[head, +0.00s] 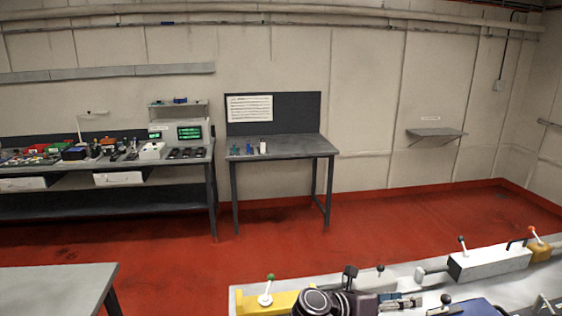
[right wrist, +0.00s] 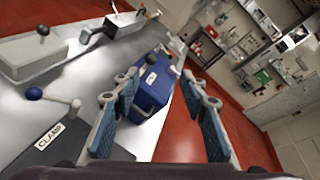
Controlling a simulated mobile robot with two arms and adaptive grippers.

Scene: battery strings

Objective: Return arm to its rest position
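My right gripper (head: 405,302) shows at the bottom of the head view, low over the near bench, with its dark wrist to the left of it. In the right wrist view its two blue-padded fingers (right wrist: 158,85) are spread apart with nothing held between them. A blue box (right wrist: 152,88) with a white label and a dark knob stands on the bench beyond the fingers. Part of this blue box (head: 475,308) also shows at the bottom edge of the head view. My left arm and gripper are out of view.
The near bench (head: 400,276) carries a yellow fixture (head: 285,302) and a white fixture (head: 490,262), both with knobbed levers. A grey table (head: 55,285) is at lower left. Farther off stand a cluttered workbench (head: 212,170) and a small table (head: 290,146). Red floor between is clear.

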